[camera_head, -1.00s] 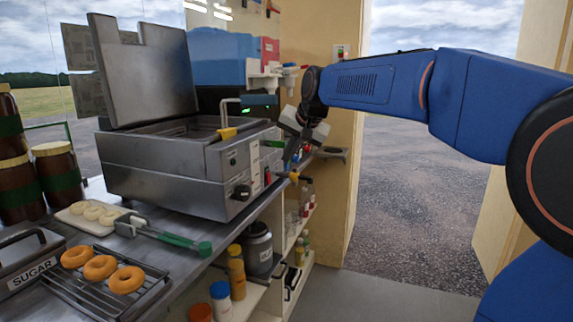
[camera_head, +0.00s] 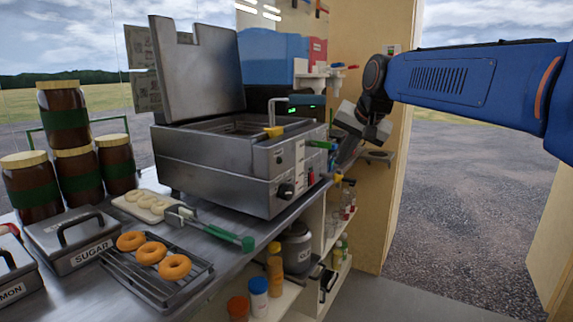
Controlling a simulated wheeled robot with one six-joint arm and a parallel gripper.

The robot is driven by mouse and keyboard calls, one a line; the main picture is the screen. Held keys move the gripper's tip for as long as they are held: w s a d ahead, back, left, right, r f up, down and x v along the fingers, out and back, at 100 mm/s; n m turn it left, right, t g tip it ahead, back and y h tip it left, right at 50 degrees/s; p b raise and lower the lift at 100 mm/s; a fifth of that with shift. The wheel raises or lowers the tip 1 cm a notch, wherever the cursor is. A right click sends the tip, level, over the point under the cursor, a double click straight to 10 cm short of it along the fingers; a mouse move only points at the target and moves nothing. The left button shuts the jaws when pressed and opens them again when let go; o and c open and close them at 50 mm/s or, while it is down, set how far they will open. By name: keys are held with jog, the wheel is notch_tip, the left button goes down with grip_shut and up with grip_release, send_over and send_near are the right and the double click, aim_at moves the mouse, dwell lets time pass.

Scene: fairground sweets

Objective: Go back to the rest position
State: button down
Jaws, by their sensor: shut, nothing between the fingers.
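My arm reaches in from the right edge of the head view. My gripper (camera_head: 347,150) hangs at its end, beside the right front corner of the steel fryer (camera_head: 215,180). The fingers are shut and hold nothing. They point down and to the left, and their tips are partly hard to make out against the fryer's side and the shelf. I cannot tell whether the gripper touches anything.
Three doughnuts (camera_head: 150,253) lie on a wire rack (camera_head: 190,291). A green-handled tool (camera_head: 228,237) lies near the counter edge. A sugar box (camera_head: 73,233) and several jars (camera_head: 30,195) stand left. Shelves hold bottles below. An open doorway (camera_head: 460,200) lies right.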

jog(key=s+d+f+n+g+h, duration=0.1)
jog(key=s+d+f+n, duration=0.1)
jog(key=s+f, duration=1.1)
jog(key=s+d+f+n+g, duration=0.1)
jog(key=s+d+f+n, duration=0.2)
jog(key=s+f, duration=1)
jog(key=s+d, duration=0.1)
jog(key=s, duration=0.7)
jog(key=shift+s+d+f+h, duration=0.2)
jog(key=shift+d+h, duration=0.1)
jog(key=shift+h, duration=0.1)
